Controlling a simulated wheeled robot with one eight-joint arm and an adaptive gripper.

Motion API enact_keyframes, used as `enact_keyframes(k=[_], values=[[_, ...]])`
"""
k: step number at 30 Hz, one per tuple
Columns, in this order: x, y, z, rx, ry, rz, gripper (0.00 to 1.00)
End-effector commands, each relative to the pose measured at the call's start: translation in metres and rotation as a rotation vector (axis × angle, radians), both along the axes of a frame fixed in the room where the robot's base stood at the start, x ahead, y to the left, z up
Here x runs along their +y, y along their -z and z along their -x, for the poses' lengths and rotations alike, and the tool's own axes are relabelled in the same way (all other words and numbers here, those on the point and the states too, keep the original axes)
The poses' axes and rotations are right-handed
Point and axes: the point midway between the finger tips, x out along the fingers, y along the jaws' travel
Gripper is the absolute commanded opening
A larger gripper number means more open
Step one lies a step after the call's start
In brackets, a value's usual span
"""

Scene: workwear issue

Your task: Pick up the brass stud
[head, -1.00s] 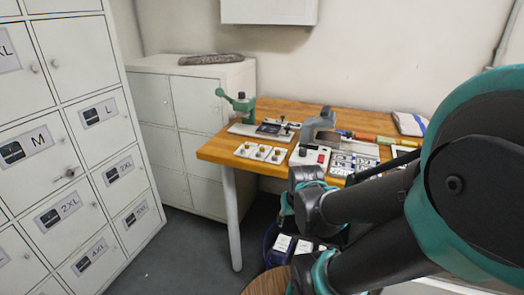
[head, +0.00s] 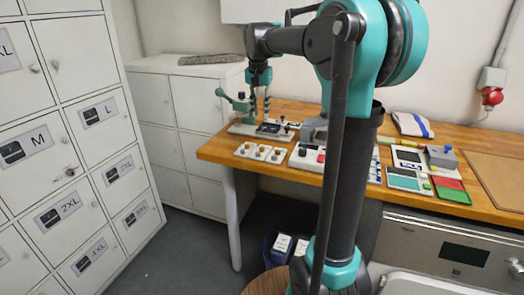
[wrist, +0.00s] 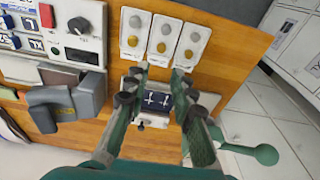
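Three white trays (wrist: 162,37) lie side by side on the wooden bench, and the trays (head: 260,152) also show in the head view. Each holds small round studs, silver toward one end and a gold-coloured brass stud (wrist: 161,47) toward the other. Which one the task means I cannot tell. My gripper (wrist: 159,76) is open and empty, its fingers apart and pointing down. In the head view my gripper (head: 260,108) hangs over the back left of the bench, beyond the trays. In the wrist view the trays lie just past the fingertips.
A green lever press (head: 240,104) stands close beside my gripper. A dark block with white marks (wrist: 157,99) shows between the fingers. A control box (head: 306,158) and grey clamp-like part (wrist: 68,103) are nearby. Lockers (head: 85,120) stand left. The bench's right side holds a board (head: 498,175).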

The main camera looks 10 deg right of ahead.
Motion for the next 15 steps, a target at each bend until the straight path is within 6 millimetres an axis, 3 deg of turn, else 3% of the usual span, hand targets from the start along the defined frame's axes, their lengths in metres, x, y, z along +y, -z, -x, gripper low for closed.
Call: enact_keyframes(k=[5, 15], values=[[0.002, -0.001, -0.008, 0.009, 0.021, 0.001, 0.24], [-0.002, 0.063, -0.014, 0.008, 0.020, 0.001, 0.24]])
